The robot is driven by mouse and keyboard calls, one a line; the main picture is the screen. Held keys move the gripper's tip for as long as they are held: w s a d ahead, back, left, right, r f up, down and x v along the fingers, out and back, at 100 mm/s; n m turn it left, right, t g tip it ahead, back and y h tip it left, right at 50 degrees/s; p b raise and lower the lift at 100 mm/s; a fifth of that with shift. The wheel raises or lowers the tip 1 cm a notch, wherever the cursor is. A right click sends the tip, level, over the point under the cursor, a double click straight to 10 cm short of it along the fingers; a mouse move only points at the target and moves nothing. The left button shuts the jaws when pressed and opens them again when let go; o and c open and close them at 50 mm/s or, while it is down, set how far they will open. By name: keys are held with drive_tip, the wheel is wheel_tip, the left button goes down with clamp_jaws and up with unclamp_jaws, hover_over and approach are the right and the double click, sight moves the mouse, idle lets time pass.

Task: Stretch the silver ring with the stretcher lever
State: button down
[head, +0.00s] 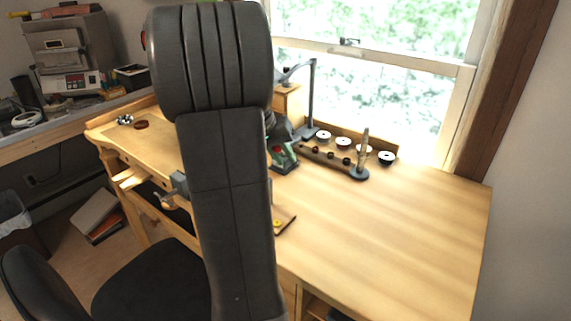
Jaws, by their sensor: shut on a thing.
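My own dark arm fills the middle of the head view and hides much of the bench behind it. My gripper is not visible; it cannot be told apart behind the arm. A small green tool with a red spot (284,158) shows just right of the arm; I cannot tell whether it is the stretcher. A dark stand with a post and an arm (312,95) stands behind it. I cannot make out the silver ring or the stretcher lever.
The wooden bench (400,240) is clear at the right. A tapered upright post (365,145) stands on a dark base beside a holder with several round dark-red items (331,157). Several white-topped round containers (343,143) line the back. A chair (150,285) is front left.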

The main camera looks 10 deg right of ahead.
drive_tip(key=b, duration=0.1)
drive_tip(key=f+t+h+b, duration=0.1)
drive_tip(key=shift+s+a+f+b, duration=0.25)
drive_tip(key=shift+s+a+b, duration=0.05)
drive_tip(key=shift+a+b, duration=0.1)
drive_tip(key=shift+s+f+b, duration=0.1)
drive_tip(key=shift+b, duration=0.25)
drive_tip(key=shift+s+a+f, duration=0.1)
drive_tip(key=shift+s+f, duration=0.05)
drive_tip(key=shift+f, duration=0.1)
drive_tip(key=c, duration=1.3)
unclamp_jaws()
drive_tip(key=v, duration=1.4)
drive_tip(key=shift+f+p, duration=0.1)
drive_tip(key=shift+p, duration=0.25)
